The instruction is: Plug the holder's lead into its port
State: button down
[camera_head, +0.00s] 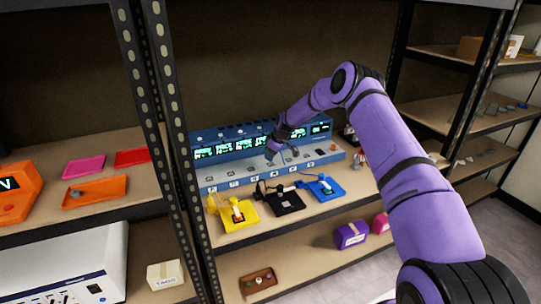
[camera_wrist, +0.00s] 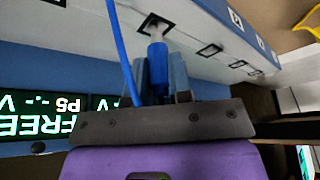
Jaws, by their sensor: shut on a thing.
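My gripper (camera_head: 281,152) is over the sloped front panel of the console (camera_head: 265,168). In the wrist view my gripper (camera_wrist: 159,68) is shut on a blue plug (camera_wrist: 157,52), the end of a blue lead (camera_wrist: 121,48) that loops beside it. The plug's pale tip points at a black-framed port (camera_wrist: 153,19) and overlaps its edge in the picture; I cannot tell whether it is inside. The blue holder (camera_head: 331,194) sits on the shelf in front of the console, right of the black holder (camera_head: 291,207) and the yellow holder (camera_head: 246,223).
More framed ports (camera_wrist: 209,50) run along the panel. Lit displays (camera_head: 250,143) line the console's upper face. Shelf posts (camera_head: 170,110) stand at the left. Pink, red and orange trays (camera_head: 92,193) lie on the left shelf.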

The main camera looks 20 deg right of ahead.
jog(key=shift+f, duration=1.2)
dwell(0.3)
jog(key=c, duration=1)
grip_release()
jog(key=shift+o, duration=0.2)
jog(key=shift+r, duration=0.1)
jog(key=v, duration=1)
jog(key=shift+r, duration=0.25)
jog(key=shift+s+d, duration=0.15)
jog(key=shift+s, duration=0.05)
